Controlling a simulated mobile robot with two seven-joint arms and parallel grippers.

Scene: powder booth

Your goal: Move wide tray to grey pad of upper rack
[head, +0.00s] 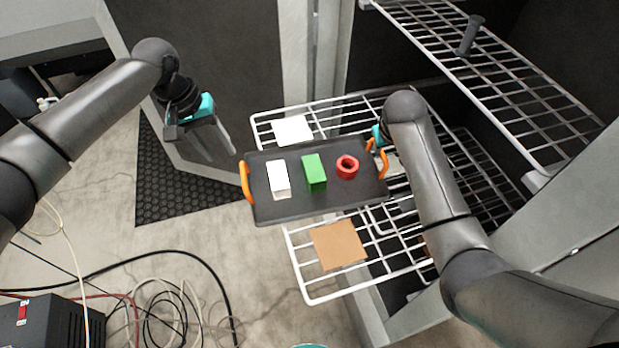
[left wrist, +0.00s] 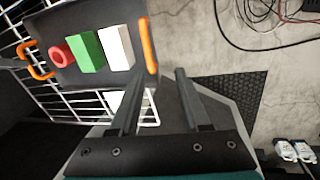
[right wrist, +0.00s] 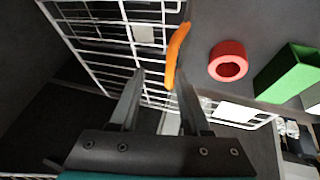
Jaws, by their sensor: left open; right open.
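The wide tray (head: 230,197) is dark with an orange handle at each end, lying over the lower rack with its left end past the rack's edge. It carries a white block (head: 279,180), a green block (head: 314,172) and a red ring (head: 347,166). My left gripper (head: 219,156) is open and empty, just off the left handle (head: 246,182). My right gripper (right wrist: 160,70) is open at the right handle (right wrist: 176,52), whose near end shows between its fingertips; contact is unclear. The upper rack (head: 500,85) is at the top right; I make out no grey pad on it.
The lower rack (head: 302,292) bears a white pad (head: 292,129) behind the tray and a tan pad (head: 339,246) in front. A dark peg (head: 468,36) stands on the upper rack. A post (head: 312,60) rises behind. Cables and a black box (head: 50,325) lie at lower left.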

